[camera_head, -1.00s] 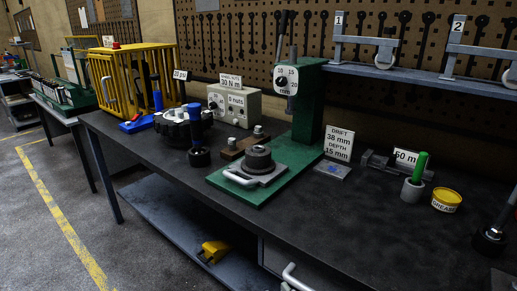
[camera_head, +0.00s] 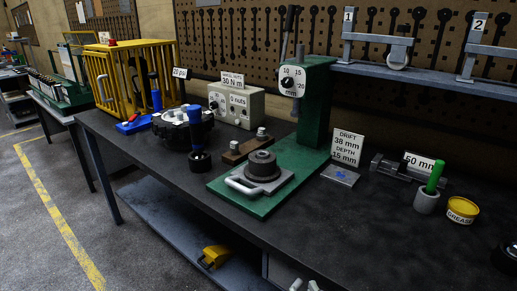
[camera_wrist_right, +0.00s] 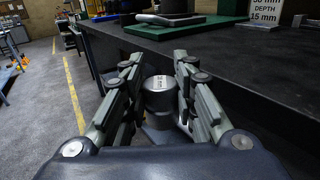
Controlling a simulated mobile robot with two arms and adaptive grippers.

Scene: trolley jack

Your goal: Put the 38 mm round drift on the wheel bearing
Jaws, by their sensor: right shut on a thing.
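A dark round stepped part (camera_head: 262,165), which looks like the wheel bearing in its hub, sits on a silver plate with a handle (camera_head: 243,186). That plate lies on the green base of the press (camera_head: 312,105). In the right wrist view, my right gripper (camera_wrist_right: 160,95) is shut on a grey cylinder (camera_wrist_right: 160,103) with a small white label on top, too small to read; it looks like the round drift. The gripper is in front of the bench edge, below and apart from the press. My left gripper is not in view.
A sign (camera_head: 347,148) reads drift 38 mm, depth 15 mm. A grey pot with a green handle (camera_head: 428,195) and a yellow grease tub (camera_head: 461,210) stand right of the press. A blue-handled tool (camera_head: 199,158) stands left.

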